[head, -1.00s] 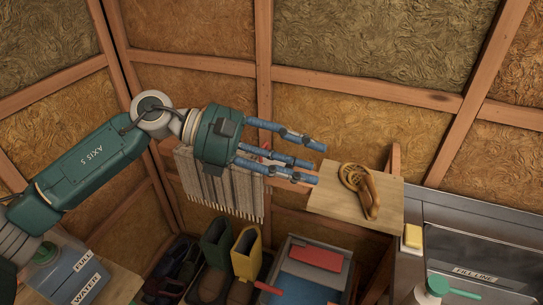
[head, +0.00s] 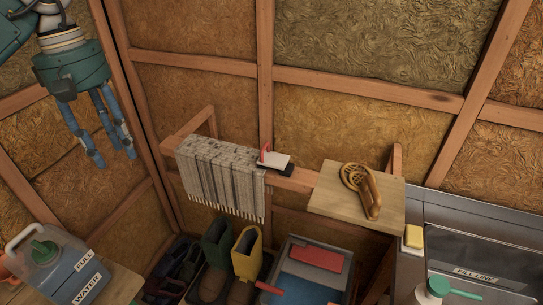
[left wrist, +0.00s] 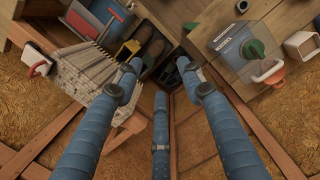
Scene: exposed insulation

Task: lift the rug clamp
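The rug clamp appears to be the small white and black piece with a red handle (head: 273,160). It sits on the wooden rail at the right end of the hanging grey striped rug (head: 215,175). In the left wrist view the clamp (left wrist: 38,68) shows at the left edge beside the rug (left wrist: 85,68). My left gripper (head: 113,158) is at the upper left of the head view, well left of the rug. Its blue fingers point down, spread and empty, and the fingers (left wrist: 162,75) also show spread in the wrist view. My right gripper is not in view.
A wooden shelf (head: 330,212) with a coiled brown item (head: 362,188) stands right of the clamp. Boots (head: 246,253) and a tray (head: 312,285) are below. A water jug (head: 55,270) stands lower left. Insulated walls are behind; the air before the rug is clear.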

